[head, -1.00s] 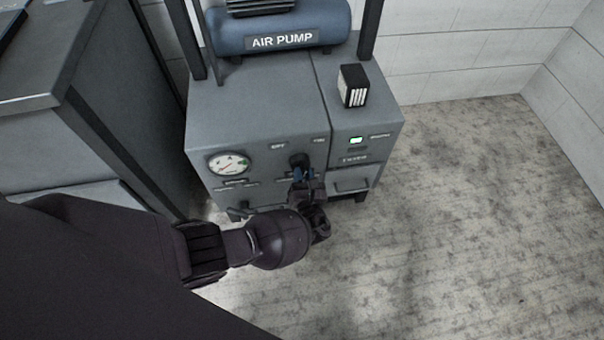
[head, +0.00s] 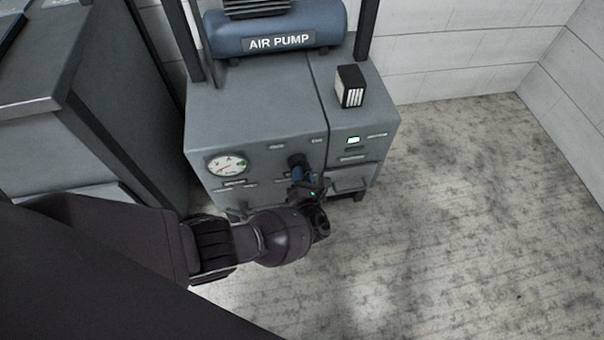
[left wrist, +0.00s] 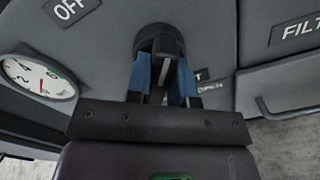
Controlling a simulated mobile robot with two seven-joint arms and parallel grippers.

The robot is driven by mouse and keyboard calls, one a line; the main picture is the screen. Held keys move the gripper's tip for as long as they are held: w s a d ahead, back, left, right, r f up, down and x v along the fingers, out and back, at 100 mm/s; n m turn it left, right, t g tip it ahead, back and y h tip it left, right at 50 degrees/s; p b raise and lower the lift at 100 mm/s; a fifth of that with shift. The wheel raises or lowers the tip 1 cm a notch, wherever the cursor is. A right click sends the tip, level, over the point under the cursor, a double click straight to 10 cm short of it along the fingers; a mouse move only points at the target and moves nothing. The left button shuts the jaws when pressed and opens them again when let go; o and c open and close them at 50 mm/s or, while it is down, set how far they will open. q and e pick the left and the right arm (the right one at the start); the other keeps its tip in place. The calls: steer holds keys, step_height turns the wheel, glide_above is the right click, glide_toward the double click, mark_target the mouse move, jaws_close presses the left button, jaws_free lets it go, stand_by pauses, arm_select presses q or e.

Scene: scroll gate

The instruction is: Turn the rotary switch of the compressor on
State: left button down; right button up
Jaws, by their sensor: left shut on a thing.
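The compressor is a grey cabinet (head: 250,110) with a blue tank marked AIR PUMP on top. Its black rotary switch (head: 297,160) is on the front, between two small labels. In the left wrist view the switch (left wrist: 160,40) is at top centre, with an OFF label (left wrist: 70,8) to its upper left. My left gripper (head: 303,176) is at the switch, its blue fingers (left wrist: 162,75) shut on it, one on each side. The fingers hide part of the switch, and its exact setting cannot be told. My right gripper is not in view.
A round gauge (head: 227,165) is left of the switch. A small black box (head: 350,86) stands on top. Another grey cabinet (head: 60,140) is at left. The floor at right is clear.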

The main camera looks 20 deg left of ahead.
arm_select(q)
steer(key=shift+w+r, duration=0.1)
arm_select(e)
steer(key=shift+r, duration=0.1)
arm_select(q)
steer(key=c, duration=1)
jaws_free()
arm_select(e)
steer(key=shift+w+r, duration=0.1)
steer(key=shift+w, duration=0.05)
arm_select(q)
steer(key=shift+s+d, duration=0.1)
steer(key=shift+s, duration=0.1)
steer(key=p+v, duration=0.1)
steer(key=v, duration=0.9)
steer(key=shift+p, duration=0.3)
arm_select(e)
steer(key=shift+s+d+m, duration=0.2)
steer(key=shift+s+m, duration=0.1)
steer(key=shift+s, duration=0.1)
arm_select(q)
steer(key=shift+s+d, duration=0.15)
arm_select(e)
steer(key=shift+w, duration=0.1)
